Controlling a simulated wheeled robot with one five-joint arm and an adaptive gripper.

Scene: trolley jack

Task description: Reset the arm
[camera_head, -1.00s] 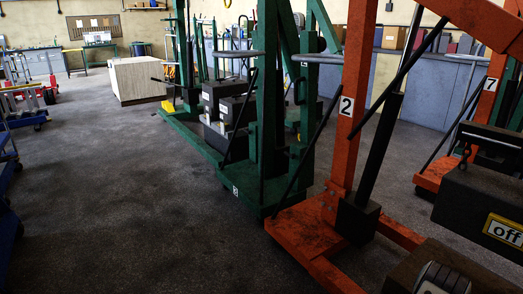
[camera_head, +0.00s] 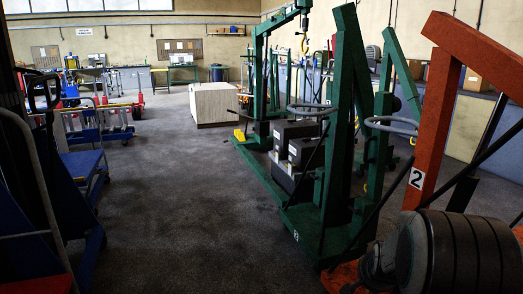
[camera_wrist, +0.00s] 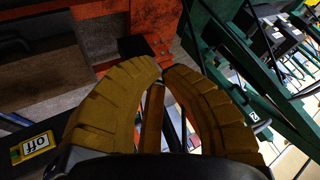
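My gripper (camera_wrist: 163,68) shows in the wrist view with two thick yellow ribbed fingers. The fingers curve in and their tips come almost together, with nothing seen held between them. Through the space between the fingers I see an orange bar and pale floor behind, apart from the fingers. The gripper's fingers cannot be made out in the head view.
A green lifting frame (camera_head: 345,130) stands right of centre, with dark weight blocks (camera_head: 297,142) by it. A pale crate (camera_head: 213,104) stands farther back. Blue trolleys (camera_head: 85,165) line the left. The dark floor (camera_head: 180,220) between is clear.

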